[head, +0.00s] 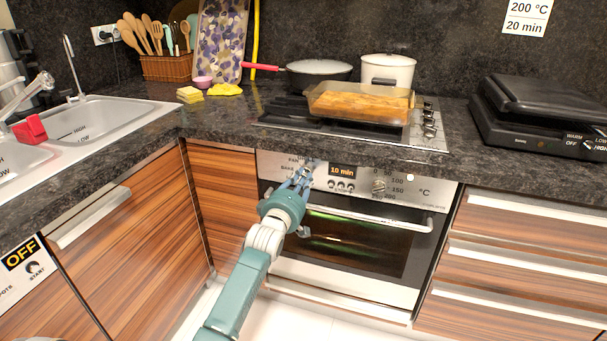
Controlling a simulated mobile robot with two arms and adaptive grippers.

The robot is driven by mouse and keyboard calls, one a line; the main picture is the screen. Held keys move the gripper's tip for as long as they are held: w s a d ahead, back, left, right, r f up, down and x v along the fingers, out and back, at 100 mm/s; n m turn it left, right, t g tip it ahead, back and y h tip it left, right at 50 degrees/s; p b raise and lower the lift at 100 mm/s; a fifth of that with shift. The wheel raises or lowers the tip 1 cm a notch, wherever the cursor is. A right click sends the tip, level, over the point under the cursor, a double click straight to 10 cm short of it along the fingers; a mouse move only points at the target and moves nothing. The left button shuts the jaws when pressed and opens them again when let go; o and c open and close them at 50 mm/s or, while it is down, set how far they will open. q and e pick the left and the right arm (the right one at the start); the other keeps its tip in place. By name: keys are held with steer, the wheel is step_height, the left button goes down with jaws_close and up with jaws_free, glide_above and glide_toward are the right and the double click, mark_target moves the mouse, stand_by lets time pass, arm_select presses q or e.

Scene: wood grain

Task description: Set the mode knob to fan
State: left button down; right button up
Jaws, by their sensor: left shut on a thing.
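The oven (350,240) is built in under the counter. Its control panel has a display reading "10 min" and a temperature knob (378,187) with a °C scale. My left gripper (304,171) reaches the left part of this panel and is shut on the mode knob there. The gripper's fingers cover the knob, so I cannot tell where its pointer stands. Small mode labels, one seeming to read FAN, show just left of the fingers. My right gripper is not in view.
The oven door handle (370,218) runs just below the panel, close to my left gripper. A glass baking dish (360,104), a pan (318,73) and a white pot (388,71) stand on the hob above. A black grill (545,110) stands right; a sink (100,118) is left.

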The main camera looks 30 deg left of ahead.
arm_select(q)
steer(key=shift+d+f, duration=0.3)
steer(key=shift+f, duration=0.5)
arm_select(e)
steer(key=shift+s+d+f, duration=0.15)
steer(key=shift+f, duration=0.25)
arm_select(q)
steer(key=shift+m, duration=0.5)
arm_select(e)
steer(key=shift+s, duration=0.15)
arm_select(q)
steer(key=shift+m+p, duration=0.55)
steer(key=shift+m, duration=0.85)
steer(key=c, duration=1.7)
jaws_free()
steer(key=shift+d, duration=0.1)
steer(key=shift+w, duration=0.2)
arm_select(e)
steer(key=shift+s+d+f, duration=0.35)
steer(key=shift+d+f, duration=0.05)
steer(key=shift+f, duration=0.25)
arm_select(q)
steer(key=shift+s+r, duration=0.1)
steer(key=shift+r, duration=0.2)
